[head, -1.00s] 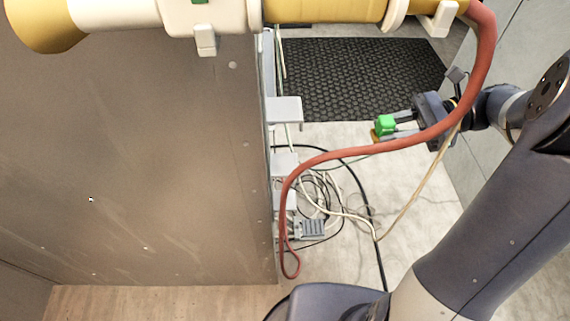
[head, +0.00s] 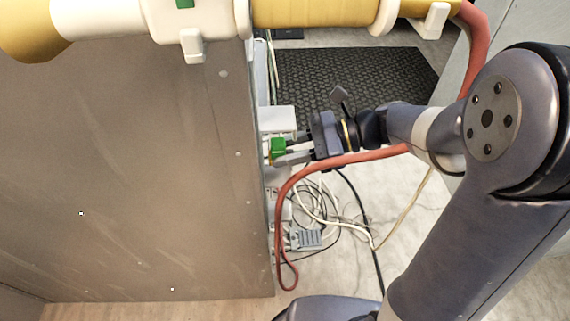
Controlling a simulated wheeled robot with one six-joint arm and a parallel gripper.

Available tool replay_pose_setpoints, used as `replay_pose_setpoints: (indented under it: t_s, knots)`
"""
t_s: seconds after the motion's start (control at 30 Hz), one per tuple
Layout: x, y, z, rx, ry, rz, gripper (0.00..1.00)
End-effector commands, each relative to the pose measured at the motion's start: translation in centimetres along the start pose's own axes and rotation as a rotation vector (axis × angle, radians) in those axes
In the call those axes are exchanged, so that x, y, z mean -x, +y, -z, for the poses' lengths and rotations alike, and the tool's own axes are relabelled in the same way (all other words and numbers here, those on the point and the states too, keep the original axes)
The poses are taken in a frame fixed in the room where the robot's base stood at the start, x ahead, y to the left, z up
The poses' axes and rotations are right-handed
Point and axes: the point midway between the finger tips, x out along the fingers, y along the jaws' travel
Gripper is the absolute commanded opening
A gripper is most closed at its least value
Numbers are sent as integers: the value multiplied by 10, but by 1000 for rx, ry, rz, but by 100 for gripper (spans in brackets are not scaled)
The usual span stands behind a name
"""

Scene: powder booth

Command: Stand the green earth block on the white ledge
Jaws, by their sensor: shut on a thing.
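The green earth block (head: 278,146) is held between the fingers of my gripper (head: 284,148), which is shut on it. A small yellowish part shows at the block's left side. A white ledge (head: 277,118) sticks out from the side of the grey panel, just above the block in the head view. The block's upper edge and the ledge's lower edge lie close together in the picture. I cannot tell whether they touch or how their heights compare.
A red hose (head: 345,160) loops close below my gripper. Loose cables (head: 325,205) and a grey connector (head: 309,239) lie lower down. The large grey panel (head: 140,170) stands at left. A black mat (head: 355,80) lies behind. A yellow and white tube (head: 310,12) crosses the top.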

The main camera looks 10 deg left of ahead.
Motion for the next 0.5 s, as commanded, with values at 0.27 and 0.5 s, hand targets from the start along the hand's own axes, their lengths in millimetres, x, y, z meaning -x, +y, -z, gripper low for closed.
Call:
replay_pose_setpoints:
  t_s: [0.27, 0.5]
  knots:
    - [-8, 0, 26, -2, -1, -2, 1]
    - [-16, 0, 40, 3, 0, -1, 1]
